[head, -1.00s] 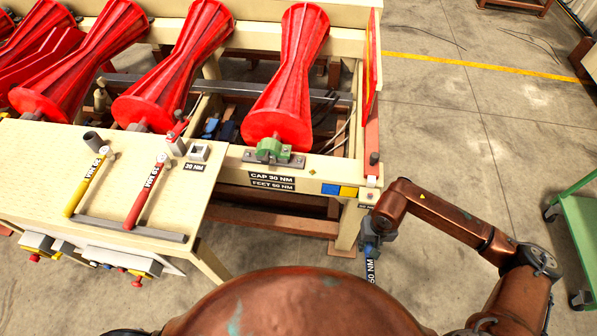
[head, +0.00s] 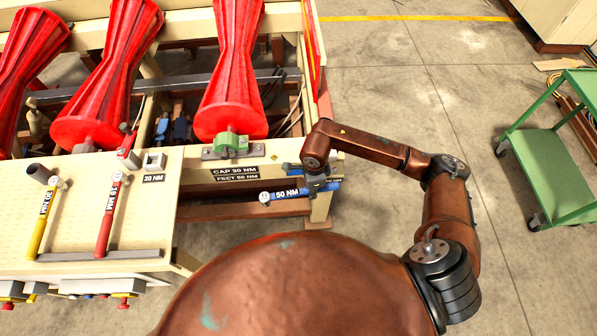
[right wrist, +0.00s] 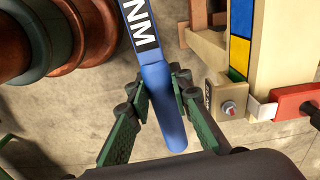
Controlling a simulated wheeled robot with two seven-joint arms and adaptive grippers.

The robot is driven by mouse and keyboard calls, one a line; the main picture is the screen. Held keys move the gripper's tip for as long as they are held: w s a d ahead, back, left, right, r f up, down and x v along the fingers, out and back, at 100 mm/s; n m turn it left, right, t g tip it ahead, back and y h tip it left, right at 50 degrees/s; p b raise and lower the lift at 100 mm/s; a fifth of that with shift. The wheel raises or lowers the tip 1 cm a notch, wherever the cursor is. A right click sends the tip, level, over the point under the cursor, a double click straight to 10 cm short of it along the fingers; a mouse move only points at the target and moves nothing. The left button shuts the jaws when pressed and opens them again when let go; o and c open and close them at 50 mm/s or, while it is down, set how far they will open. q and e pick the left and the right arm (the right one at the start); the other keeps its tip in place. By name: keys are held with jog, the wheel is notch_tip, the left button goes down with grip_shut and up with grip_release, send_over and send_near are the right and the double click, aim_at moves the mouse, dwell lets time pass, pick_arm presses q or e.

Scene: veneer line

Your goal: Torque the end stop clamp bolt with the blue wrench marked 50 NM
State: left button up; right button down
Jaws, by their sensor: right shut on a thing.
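The blue wrench marked 50 NM (head: 284,193) is held roughly level near the frame's right corner, its round head at the left. My right gripper (head: 322,184) is shut on its handle. In the right wrist view, the green fingers (right wrist: 157,84) close around the blue handle (right wrist: 158,88), whose end points toward the wrist. A bolt (right wrist: 228,108) sits on a small labelled cream block to the right of the handle, apart from the wrench; it looks like the end stop clamp bolt. In the head view that bolt cannot be made out. My left gripper is out of view.
A yellow wrench (head: 45,220) and a red wrench (head: 108,220) lie on the cream bench at left. A green cap (head: 230,143) is below a red roller (head: 231,75). A green cart (head: 548,165) stands at right; the floor between is clear.

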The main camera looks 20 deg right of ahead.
jog(key=w+a+r+m+p, duration=0.1)
jog(key=w+m+p, duration=0.1)
jog(key=m, duration=1.4)
jog(key=w+a+r+m+p, duration=0.2)
jog(key=w+m, duration=0.1)
jog(key=m, duration=1.3)
jog(key=shift+w+r+p, duration=0.3)
jog(key=shift+w+p, duration=0.05)
jog(key=shift+p, duration=0.05)
jog(key=shift+a, duration=0.15)
